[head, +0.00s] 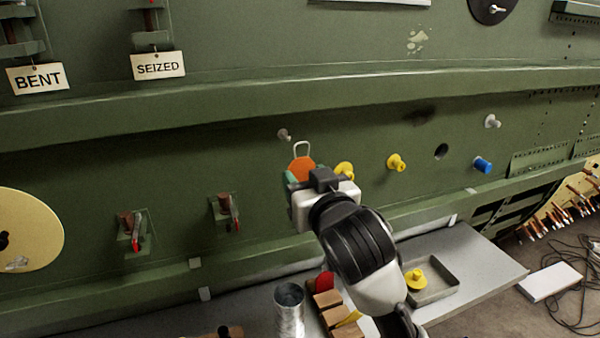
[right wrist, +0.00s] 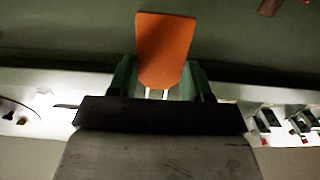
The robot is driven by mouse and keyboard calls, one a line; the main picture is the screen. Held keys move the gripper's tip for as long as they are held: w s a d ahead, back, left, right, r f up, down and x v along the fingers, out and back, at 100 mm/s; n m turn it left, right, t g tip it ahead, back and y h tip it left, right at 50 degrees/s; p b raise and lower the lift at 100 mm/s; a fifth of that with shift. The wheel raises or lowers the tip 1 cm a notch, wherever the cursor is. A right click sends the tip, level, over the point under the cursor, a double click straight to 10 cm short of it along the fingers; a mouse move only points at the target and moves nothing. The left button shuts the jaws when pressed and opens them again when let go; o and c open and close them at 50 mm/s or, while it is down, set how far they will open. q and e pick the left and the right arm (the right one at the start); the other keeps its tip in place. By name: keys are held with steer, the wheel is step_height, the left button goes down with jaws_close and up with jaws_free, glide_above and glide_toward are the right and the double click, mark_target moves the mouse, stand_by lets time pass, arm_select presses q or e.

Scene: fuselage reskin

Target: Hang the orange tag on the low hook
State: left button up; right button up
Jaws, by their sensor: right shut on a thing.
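The orange tag (head: 302,168) has a pale wire loop standing up from its top in the head view. My right gripper (head: 303,181) is shut on the tag, in front of the green panel. In the right wrist view the tag (right wrist: 166,48) shows between the green fingers of the gripper (right wrist: 160,82). A small grey peg (head: 283,134) sticks out of the panel, up and left of the wire loop. It may be the low hook. The loop looks apart from it. My left gripper is not in view.
Yellow plugs (head: 396,162), a blue plug (head: 483,165) and another pale peg (head: 491,121) stick out of the panel to the right. Two brackets (head: 227,212) with red-marked parts are at left. Below are a metal cup (head: 289,309) and a grey tray (head: 449,282).

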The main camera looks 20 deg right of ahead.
mark_target(304, 177)
steer(key=shift+d, duration=0.15)
steer(key=shift+w, duration=0.2)
steer(key=shift+w+f+b, duration=0.1)
steer(key=shift+w+b, duration=0.45)
steer(key=shift+w, duration=1.1)
steer(key=shift+w+f+b, duration=0.15)
steer(key=shift+w+b, duration=0.35)
steer(key=shift+w, duration=0.4)
steer(key=shift+w+f+b, duration=0.1)
steer(key=shift+w+b, duration=0.35)
steer(key=shift+w, duration=0.4)
steer(key=shift+w+a+f, duration=0.2)
steer(key=shift+w+f, duration=0.1)
steer(key=shift+w, duration=0.25)
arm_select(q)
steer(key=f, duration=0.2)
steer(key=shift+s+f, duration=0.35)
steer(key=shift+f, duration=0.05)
arm_select(e)
steer(key=shift+w+f, duration=0.15)
steer(key=shift+f, duration=0.1)
